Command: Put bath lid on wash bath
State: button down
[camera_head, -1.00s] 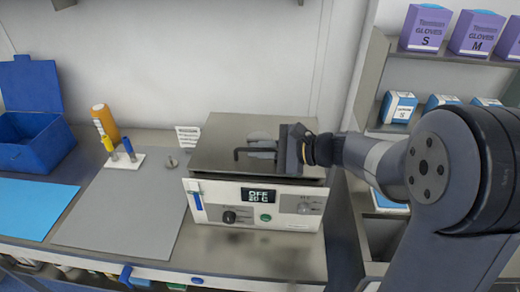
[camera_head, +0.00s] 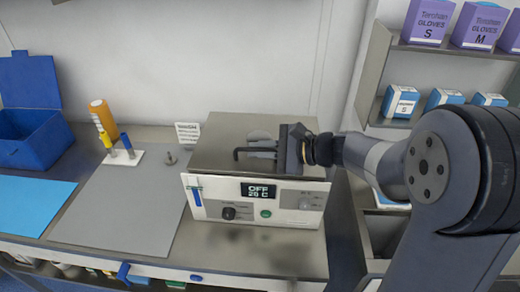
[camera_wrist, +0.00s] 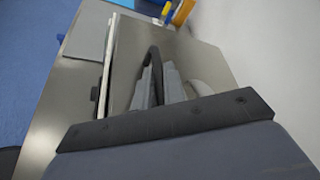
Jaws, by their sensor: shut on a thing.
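The wash bath (camera_head: 258,202) is a white-fronted box on the bench, with a display reading OFF, knobs and a green button. The grey metal bath lid (camera_head: 225,145) lies over its top; any gap between them is hard to tell. My gripper (camera_head: 270,150) is over the lid and shut on its dark bar handle (camera_head: 242,151). In the wrist view the fingers (camera_wrist: 160,85) close around the dark handle (camera_wrist: 153,62), with the lid surface (camera_wrist: 195,60) beneath. The fingers hide part of the handle.
A grey mat (camera_head: 125,210) lies left of the bath, with a small rack of pens (camera_head: 122,156) and an orange bottle (camera_head: 103,118) behind. A blue open box (camera_head: 35,135) stands far left. Shelves with glove boxes (camera_head: 425,22) are at right.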

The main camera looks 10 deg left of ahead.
jog(key=c, duration=1.4)
grip_release()
jog(key=b+v, duration=0.2)
jog(key=v, duration=0.9)
jog(key=shift+a, duration=0.15)
jog(key=p+x, duration=0.2)
jog(key=x, duration=0.8)
jog(key=shift+a+f, duration=0.1)
jog(key=shift+a, duration=0.2)
jog(key=shift+w+r+p, duration=0.1)
jog(key=shift+r+p, duration=0.2)
jog(key=shift+p, duration=0.05)
jog(key=shift+f, duration=0.1)
